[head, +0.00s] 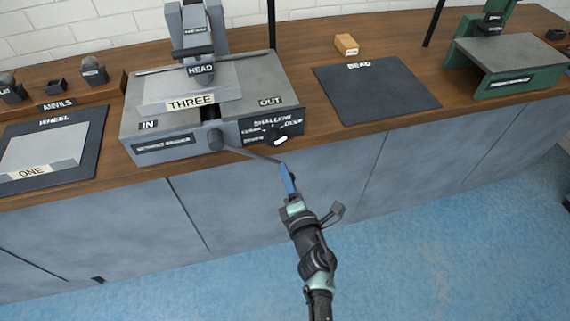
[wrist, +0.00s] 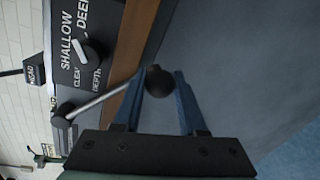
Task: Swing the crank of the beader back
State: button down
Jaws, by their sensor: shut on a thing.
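The grey beader (head: 190,115) stands on the wooden bench, with a metal sheet labelled THREE (head: 190,90) lying under its head (head: 200,68). Its crank (head: 250,152) is a thin rod that runs from the hub on the front face out to the right, past the bench's front edge. My gripper (head: 287,172) is at the crank's outer end. In the wrist view the crank's rod (wrist: 100,100) ends in a black ball knob (wrist: 159,80), which sits between my blue fingertips. My gripper is shut on the knob. In the head view the fingers hide the knob.
A depth dial (head: 278,139) is on the beader's front, right of the crank hub. A dark BEAD mat (head: 375,88) lies to the right, bare. Sheet ONE (head: 40,155) lies on the WHEEL mat at left. A green machine (head: 500,60) stands at far right.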

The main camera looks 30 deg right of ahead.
jog(key=shift+d+r, duration=0.15)
jog(key=shift+d, duration=0.1)
jog(key=c, duration=0.9)
grip_release()
jog(key=o, duration=0.4)
jog(key=shift+a, duration=0.1)
jog(key=p+v, duration=0.1)
jog(key=v, duration=1.2)
